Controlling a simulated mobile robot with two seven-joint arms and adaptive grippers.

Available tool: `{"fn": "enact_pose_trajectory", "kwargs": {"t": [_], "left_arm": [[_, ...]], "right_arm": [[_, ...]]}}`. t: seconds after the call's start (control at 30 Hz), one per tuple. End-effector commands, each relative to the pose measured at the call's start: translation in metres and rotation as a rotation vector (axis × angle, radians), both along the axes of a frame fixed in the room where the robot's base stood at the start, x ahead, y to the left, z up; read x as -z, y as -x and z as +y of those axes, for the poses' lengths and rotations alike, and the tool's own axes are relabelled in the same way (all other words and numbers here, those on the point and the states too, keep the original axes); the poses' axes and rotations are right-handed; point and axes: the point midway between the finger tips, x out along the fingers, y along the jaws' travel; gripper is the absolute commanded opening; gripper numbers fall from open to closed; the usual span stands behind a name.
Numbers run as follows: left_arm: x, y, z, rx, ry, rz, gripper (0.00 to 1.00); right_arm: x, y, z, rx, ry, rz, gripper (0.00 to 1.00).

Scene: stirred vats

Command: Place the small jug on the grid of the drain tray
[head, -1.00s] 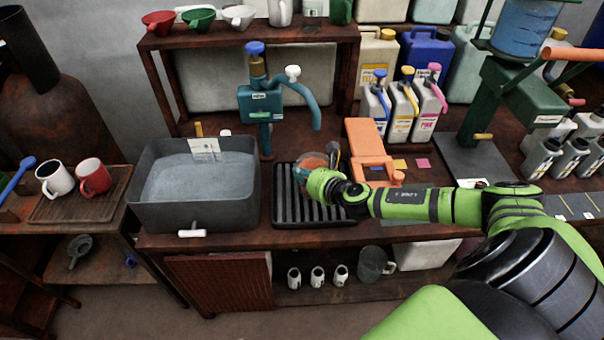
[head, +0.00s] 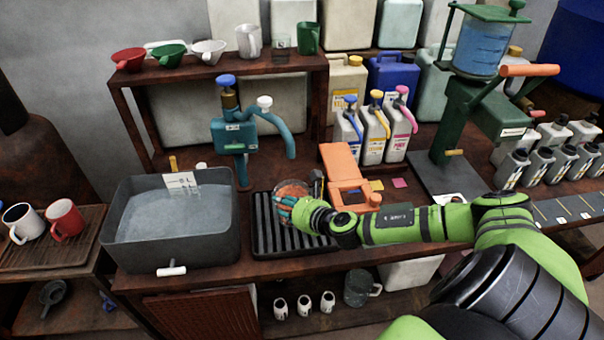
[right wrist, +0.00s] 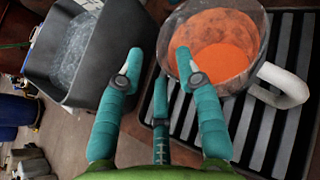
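The small jug (head: 293,187), a clear one with orange contents and a pale handle, is at the back of the black drain tray (head: 262,240). In the right wrist view the jug (right wrist: 215,45) is over the dark grid bars (right wrist: 250,125); its base is hidden, so contact with the grid is hard to confirm. My right gripper (head: 285,204) is beside the jug. My left gripper is out of view.
A grey water basin (head: 175,248) stands left of the tray, with a teal tap (head: 235,138) behind. An orange device (head: 347,178) stands close right of the jug. Bottles with coloured caps (head: 375,132) are behind it. Another clear jug (head: 360,288) is on the lower shelf.

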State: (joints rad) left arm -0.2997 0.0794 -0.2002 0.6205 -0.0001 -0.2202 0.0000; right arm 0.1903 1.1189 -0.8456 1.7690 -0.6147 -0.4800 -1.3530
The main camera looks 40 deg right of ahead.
Motion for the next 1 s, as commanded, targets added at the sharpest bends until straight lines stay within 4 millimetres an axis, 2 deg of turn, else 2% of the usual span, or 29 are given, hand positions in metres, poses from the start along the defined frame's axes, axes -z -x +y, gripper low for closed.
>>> {"fn": "enact_pose_trajectory", "kwargs": {"t": [0.03, 0.2, 0.43, 0.6, 1.0], "left_arm": [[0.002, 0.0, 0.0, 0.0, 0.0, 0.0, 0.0], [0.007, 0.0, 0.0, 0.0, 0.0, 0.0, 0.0], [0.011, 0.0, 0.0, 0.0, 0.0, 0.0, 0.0], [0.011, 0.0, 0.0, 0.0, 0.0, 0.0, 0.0], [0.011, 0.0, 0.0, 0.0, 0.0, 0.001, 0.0]], "right_arm": [[-0.002, 0.012, -0.001, -0.003, 0.003, 0.005, 0.35], [-0.016, 0.045, -0.004, -0.004, 0.007, 0.006, 0.35], [-0.031, 0.076, -0.005, -0.002, 0.005, 0.003, 0.35], [-0.037, 0.085, -0.005, -0.002, 0.001, 0.0, 0.35], [-0.037, 0.086, -0.004, 0.004, -0.009, 0.0, 0.35]]}}
